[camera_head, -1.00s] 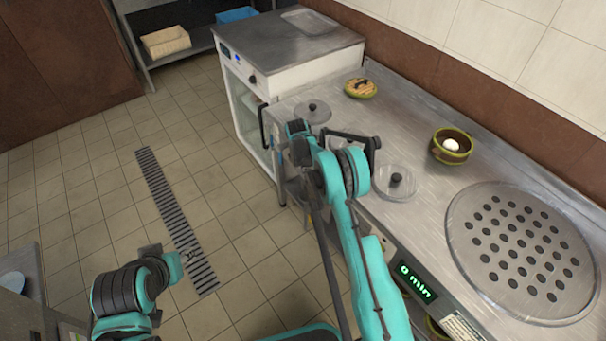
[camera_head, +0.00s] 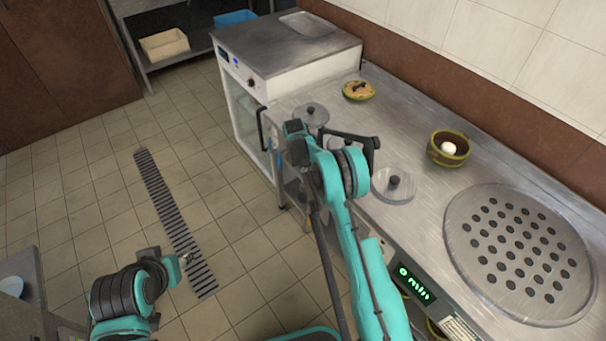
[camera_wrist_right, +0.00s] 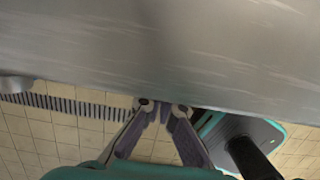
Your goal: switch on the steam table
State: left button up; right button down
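The steam table is the steel counter (camera_head: 415,213) with a round perforated plate (camera_head: 520,250) on top. Its front face carries a green-lit display (camera_head: 415,284) that reads 0 min. A grey rounded part (camera_wrist_right: 15,84) shows at the left edge there. My left gripper (camera_head: 184,258) is over the floor, its fingers too small to read.
On the counter are a green-rimmed bowl (camera_head: 449,148) with a white item, a dish of food (camera_head: 358,90), and two round lids with black knobs (camera_head: 393,184) (camera_head: 312,114). A glass-fronted cabinet (camera_head: 285,62) adjoins its far end.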

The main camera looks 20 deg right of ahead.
jog(key=s+a+r+p, duration=0.2)
jog(key=a+r+p, duration=0.1)
jog(key=a+r, duration=0.4)
jog(key=shift+s+r, duration=0.3)
jog(key=shift+r, duration=0.6)
